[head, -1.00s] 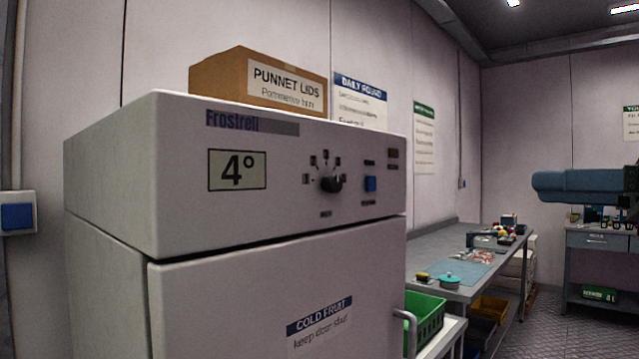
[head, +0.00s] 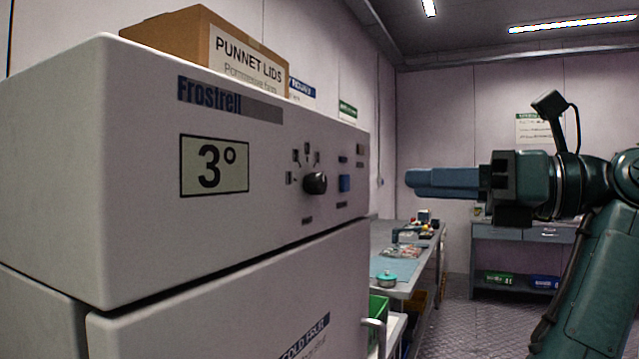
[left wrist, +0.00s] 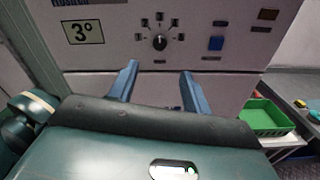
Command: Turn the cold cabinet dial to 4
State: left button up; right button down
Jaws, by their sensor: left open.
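The white cold cabinet (head: 120,240) fills the left of the head view. Its black dial (head: 315,183) sits on the front panel, ringed by small dark marks; I cannot read where it points. The display (head: 214,166) reads 3°. The dial (left wrist: 159,43) and display (left wrist: 84,32) also show in the left wrist view. My left gripper (head: 408,183) is open, its blue fingers pointing at the panel with a gap before the dial. In the left wrist view the fingers (left wrist: 160,70) are apart and empty, below the dial in the picture. My right gripper is out of view.
A blue button (head: 344,183) is right of the dial. A PUNNET LIDS box (head: 200,45) stands on the cabinet. The door handle (head: 376,335) sticks out below. A green crate (left wrist: 262,117) and a workbench (head: 405,285) lie to the right.

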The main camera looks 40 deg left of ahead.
aim_at(323, 183)
pick_arm(q)
jog(key=x, duration=1.2)
jog(key=shift+a, duration=0.35)
jog(key=shift+c, duration=0.5)
jog(key=c, duration=0.9)
